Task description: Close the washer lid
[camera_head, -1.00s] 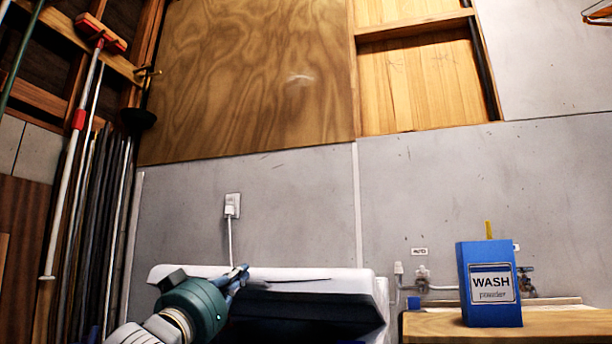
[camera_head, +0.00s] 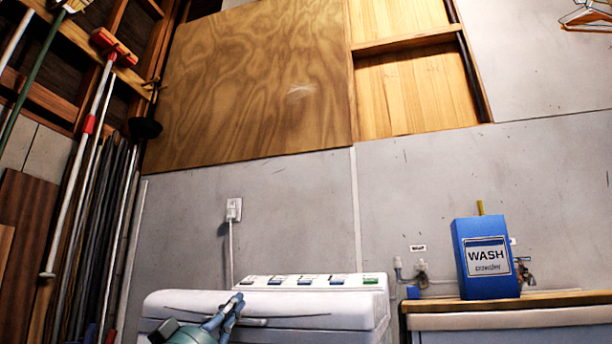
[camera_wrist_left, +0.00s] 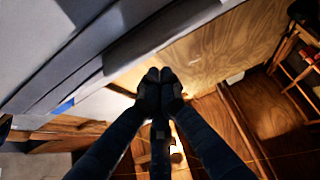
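The white washer lid (camera_head: 275,306) is low at the bottom of the head view, its pale top showing and its dark underside out of sight. Behind it the washer's control panel (camera_head: 318,281) shows a row of buttons. I cannot tell whether the lid lies fully flat on the washer. My left gripper (camera_head: 232,302) is at the near side of the lid, its fingers overlapping the lid in the picture; contact is unclear. In the left wrist view its fingertips (camera_wrist_left: 160,76) are together with nothing between them. My right gripper is not in view.
A blue wash powder box (camera_head: 487,257) stands on a wooden-topped counter (camera_head: 550,299) right of the washer. Brooms and poles (camera_head: 95,220) lean at the left wall. A wall outlet (camera_head: 233,208) with a cord is behind the washer.

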